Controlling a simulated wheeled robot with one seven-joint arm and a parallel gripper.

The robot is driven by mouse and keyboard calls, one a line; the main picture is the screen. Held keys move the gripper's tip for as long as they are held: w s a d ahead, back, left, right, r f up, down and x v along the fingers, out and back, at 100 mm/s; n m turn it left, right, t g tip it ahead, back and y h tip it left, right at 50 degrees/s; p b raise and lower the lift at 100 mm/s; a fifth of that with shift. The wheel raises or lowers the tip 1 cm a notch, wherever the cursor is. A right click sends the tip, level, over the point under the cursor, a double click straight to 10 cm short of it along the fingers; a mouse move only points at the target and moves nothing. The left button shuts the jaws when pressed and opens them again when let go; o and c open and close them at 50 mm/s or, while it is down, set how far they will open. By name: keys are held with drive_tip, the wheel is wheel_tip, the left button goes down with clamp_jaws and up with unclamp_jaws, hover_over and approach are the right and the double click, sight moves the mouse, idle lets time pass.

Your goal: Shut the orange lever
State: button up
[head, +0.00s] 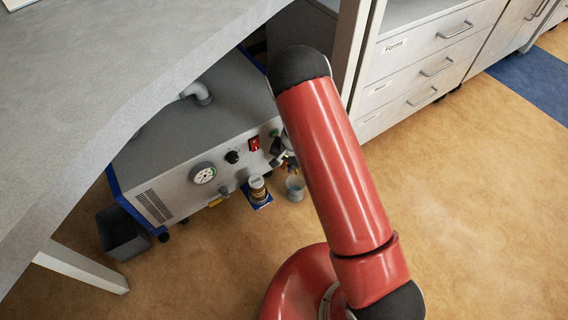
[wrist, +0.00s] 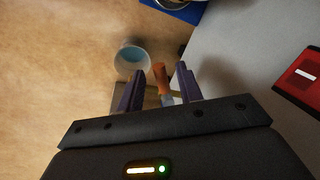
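The orange lever (wrist: 161,78) shows in the wrist view, at the side of the grey machine's front panel (wrist: 235,45). Its orange end lies between the two dark purple fingers of my gripper (wrist: 160,76). The fingers are apart, with a gap on both sides of the lever; I cannot tell whether either touches it. In the head view my gripper (head: 281,155) is small and mostly hidden behind my red arm, and the lever cannot be made out there.
A cup (head: 295,188) with bluish contents stands on the floor below the machine (head: 225,110). Beside it a brown jar (head: 257,188) stands on a blue pad. The desk (head: 150,60) overhangs the machine.

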sight(282, 167)
clamp_jaws()
drive_tip(key=shift+w+a+m+t+p, duration=0.2)
drive_tip(key=shift+a+m, duration=0.25)
drive_tip(key=shift+m, duration=0.6)
drive_tip(key=shift+w+a+m+t+p, duration=0.1)
drive_tip(key=shift+w+a+m+t, duration=0.25)
drive_tip(key=shift+m, duration=0.7)
drive_tip(key=shift+s, duration=0.1)
unclamp_jaws()
drive_tip(key=shift+p+v, duration=0.5)
drive_tip(key=shift+v, duration=3.35)
drive_tip(key=shift+a, duration=0.15)
drive_tip(key=shift+c, duration=0.2)
